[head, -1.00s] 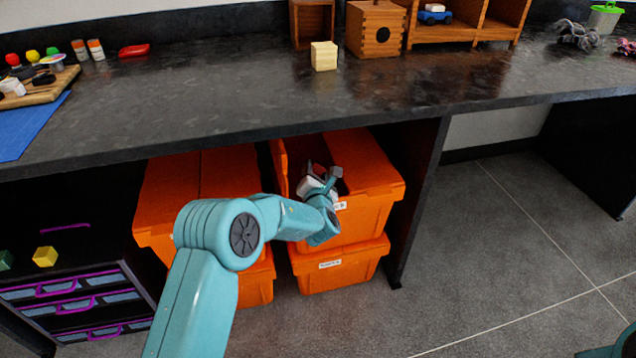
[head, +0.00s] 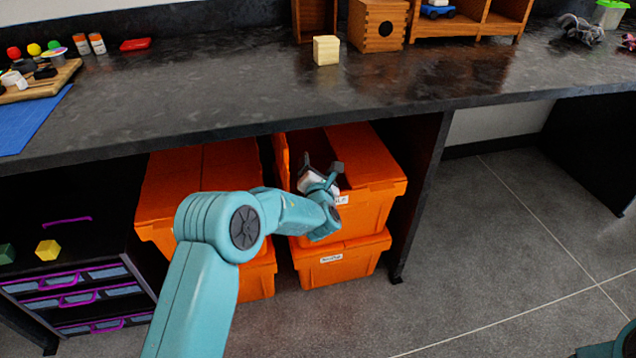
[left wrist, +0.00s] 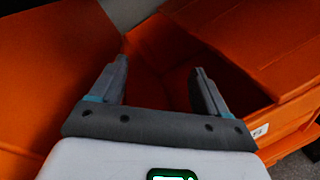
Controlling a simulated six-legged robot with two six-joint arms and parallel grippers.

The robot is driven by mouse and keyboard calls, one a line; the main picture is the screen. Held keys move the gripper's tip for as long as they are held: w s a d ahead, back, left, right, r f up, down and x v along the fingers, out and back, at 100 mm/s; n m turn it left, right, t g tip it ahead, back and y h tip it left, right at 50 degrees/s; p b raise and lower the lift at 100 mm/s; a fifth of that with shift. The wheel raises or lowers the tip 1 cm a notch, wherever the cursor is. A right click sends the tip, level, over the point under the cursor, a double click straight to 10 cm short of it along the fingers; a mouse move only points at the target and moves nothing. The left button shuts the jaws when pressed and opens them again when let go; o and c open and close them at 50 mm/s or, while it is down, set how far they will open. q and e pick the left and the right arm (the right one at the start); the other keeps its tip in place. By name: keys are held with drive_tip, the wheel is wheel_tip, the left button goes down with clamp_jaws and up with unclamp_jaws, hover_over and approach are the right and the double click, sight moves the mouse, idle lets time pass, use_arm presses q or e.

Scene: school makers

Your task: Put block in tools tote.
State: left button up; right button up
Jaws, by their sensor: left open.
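A pale wooden block (head: 326,50) stands on the dark worktop in the head view. Two orange stacks of totes are under the worktop. The upper right tote (head: 374,190) is open and has a white label, partly hidden by my arm. My left gripper (head: 321,163) is at this tote's opening with its fingers apart. In the left wrist view, the open gripper (left wrist: 160,70) points into the dark tote, with nothing between the fingers. The tote's floor is too dark to make out.
The lower right tote (head: 340,264) supports the open one. The left tote (head: 170,190) is closed beside it. A dark table leg (head: 418,200) stands to the right. The worktop edge overhangs the totes.

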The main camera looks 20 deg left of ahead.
use_arm(q)
drive_tip(key=p+v, duration=0.3)
drive_tip(key=v, duration=1.2)
drive_tip(key=shift+s, duration=0.25)
